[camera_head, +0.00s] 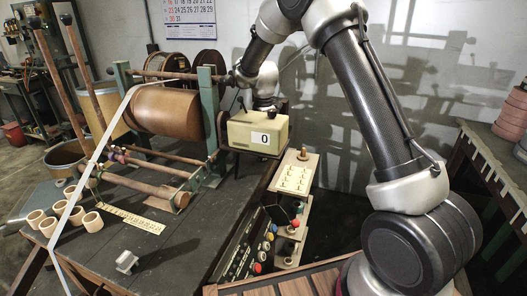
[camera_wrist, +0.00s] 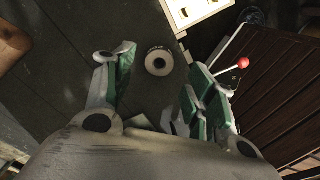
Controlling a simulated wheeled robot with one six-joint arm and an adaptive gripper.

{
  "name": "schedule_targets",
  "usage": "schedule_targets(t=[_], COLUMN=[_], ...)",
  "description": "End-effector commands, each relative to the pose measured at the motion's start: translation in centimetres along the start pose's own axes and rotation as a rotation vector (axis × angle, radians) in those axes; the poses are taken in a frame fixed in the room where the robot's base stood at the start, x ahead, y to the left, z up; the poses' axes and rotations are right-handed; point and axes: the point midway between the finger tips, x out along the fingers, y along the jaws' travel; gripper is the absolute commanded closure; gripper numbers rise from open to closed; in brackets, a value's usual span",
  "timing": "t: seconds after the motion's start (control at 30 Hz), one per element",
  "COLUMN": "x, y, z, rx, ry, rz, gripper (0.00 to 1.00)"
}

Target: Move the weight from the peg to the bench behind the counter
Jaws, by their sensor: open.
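In the head view my gripper (camera_head: 265,106) is down behind the cream counter (camera_head: 258,133), which reads 0 and hides the fingertips and the weight. A peg (camera_head: 303,154) stands on the pale board right of the counter, with no weight seen on it.
The winding frame with its brown roll (camera_head: 168,110) stands close left of the counter. A red-knobbed lever (camera_wrist: 243,62) is right of my fingers. A control panel (camera_head: 250,250) is at the front.

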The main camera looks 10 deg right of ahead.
Motion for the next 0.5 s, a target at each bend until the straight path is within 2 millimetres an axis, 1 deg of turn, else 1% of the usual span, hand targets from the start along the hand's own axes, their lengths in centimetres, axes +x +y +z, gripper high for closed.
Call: schedule_targets(t=[0.03, 0.2, 0.33, 0.5], x=[-1.3, -4.7, -6.3, -7.0], y=[0.1, 0.0, 0.0, 0.0], z=[0.0, 0.0, 0.0, 0.0], rx=[0.0, 0.0, 0.0, 0.0], ry=[0.0, 0.0, 0.0, 0.0], rz=[0.004, 0.003, 0.0, 0.0], gripper=[0.44, 0.44, 0.44, 0.44])
